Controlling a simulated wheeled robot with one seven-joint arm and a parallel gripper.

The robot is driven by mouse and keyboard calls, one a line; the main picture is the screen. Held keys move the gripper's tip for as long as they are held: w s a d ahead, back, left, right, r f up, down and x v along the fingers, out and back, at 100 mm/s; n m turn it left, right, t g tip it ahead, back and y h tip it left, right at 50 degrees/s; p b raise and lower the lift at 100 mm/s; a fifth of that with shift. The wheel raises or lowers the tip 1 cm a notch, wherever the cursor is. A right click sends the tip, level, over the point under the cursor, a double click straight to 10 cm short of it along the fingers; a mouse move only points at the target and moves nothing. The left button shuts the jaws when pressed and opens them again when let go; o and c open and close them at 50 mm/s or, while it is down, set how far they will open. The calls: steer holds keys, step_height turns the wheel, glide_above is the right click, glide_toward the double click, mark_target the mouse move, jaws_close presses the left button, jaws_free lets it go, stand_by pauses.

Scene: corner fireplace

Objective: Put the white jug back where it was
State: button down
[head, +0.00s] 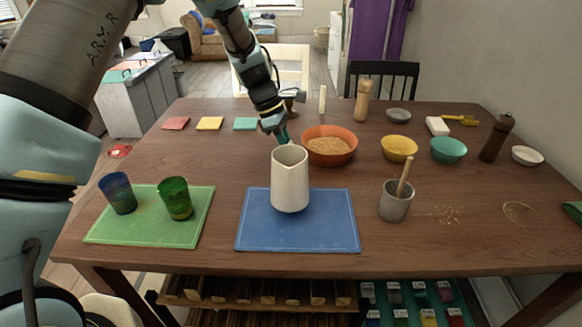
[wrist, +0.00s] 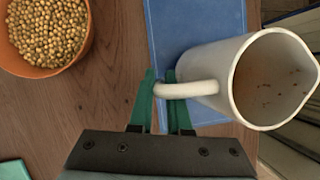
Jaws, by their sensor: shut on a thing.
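The white jug (head: 290,181) is upright over the middle of the blue mat (head: 258,238) in the head view. I cannot tell whether its base touches the mat. In the wrist view, the green fingers of my gripper (wrist: 168,100) are shut on the handle of the jug (wrist: 222,56). The inside of the jug shows a few dark specks. The blue mat also shows beneath it in the wrist view (wrist: 178,24).
An orange bowl of grains (head: 346,154) stands behind and right of the jug. A grey mortar with a pestle (head: 394,207) stands right of the blue mat. Two dark cups, blue (head: 118,194) and green (head: 175,199), stand on a green mat (head: 143,230) at left.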

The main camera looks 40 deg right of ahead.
steer(key=shift+f+p, duration=0.35)
steer(key=shift+f, duration=1.55)
steer(key=c, duration=0.9)
jaws_free()
steer(key=shift+f, duration=0.15)
steer(key=shift+o, duration=0.2)
steer(key=b+v, duration=0.2)
steer(key=v, duration=1)
steer(key=shift+a, duration=0.1)
